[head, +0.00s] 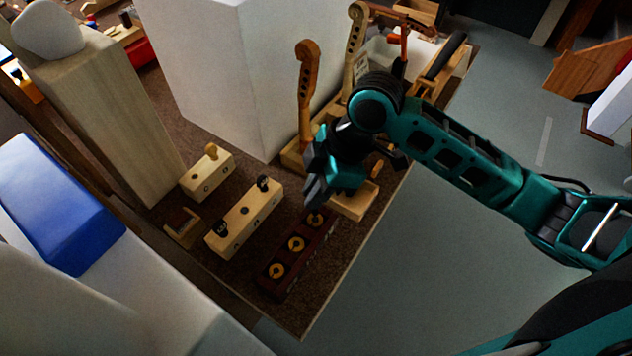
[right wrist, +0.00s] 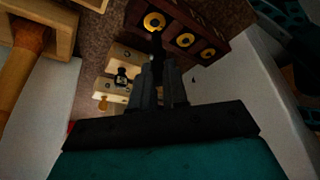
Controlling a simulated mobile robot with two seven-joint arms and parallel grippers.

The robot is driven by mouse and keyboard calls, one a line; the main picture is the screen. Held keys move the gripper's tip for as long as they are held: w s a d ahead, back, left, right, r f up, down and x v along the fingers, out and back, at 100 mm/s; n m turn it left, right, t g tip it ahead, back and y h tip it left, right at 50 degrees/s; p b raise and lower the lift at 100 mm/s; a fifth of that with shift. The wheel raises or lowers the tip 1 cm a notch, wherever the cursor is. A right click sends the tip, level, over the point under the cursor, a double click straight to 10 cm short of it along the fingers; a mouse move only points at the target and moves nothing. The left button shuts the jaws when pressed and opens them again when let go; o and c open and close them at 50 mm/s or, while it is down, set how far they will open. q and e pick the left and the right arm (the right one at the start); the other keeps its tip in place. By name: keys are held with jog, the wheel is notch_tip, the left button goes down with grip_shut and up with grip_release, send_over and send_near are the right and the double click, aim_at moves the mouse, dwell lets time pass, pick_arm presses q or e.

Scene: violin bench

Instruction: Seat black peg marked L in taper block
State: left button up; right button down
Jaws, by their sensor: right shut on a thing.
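My right gripper (head: 313,200) is shut on a black peg (right wrist: 157,46), which points toward the near end of the dark red block in the right wrist view. That block (head: 285,276), taken as the taper block, has three brass-ringed holes in a row. The gripper is over its far end in the head view. I cannot tell whether the peg tip is inside a hole, and no letter on it is readable. My left gripper is not in view.
A smaller wooden block (head: 206,178) with a tan peg stands behind. A white box (head: 215,80), violin scrolls (head: 306,80) and a wooden tray (head: 355,203) are close to my right gripper. The bench's right edge is near the dark red block.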

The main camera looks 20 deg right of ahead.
aim_at(316, 212)
jog(key=shift+f, duration=0.4)
jog(key=shift+r, duration=0.1)
dwell(0.4)
jog(key=shift+p, duration=0.5)
dwell(0.5)
jog(key=shift+p, duration=0.5)
dwell(0.5)
jog(key=shift+f+b, duration=0.9)
jog(key=shift+f, duration=1.65)
jog(key=c, duration=1.1)
grip_release()
jog(key=shift+o, duration=0.2)
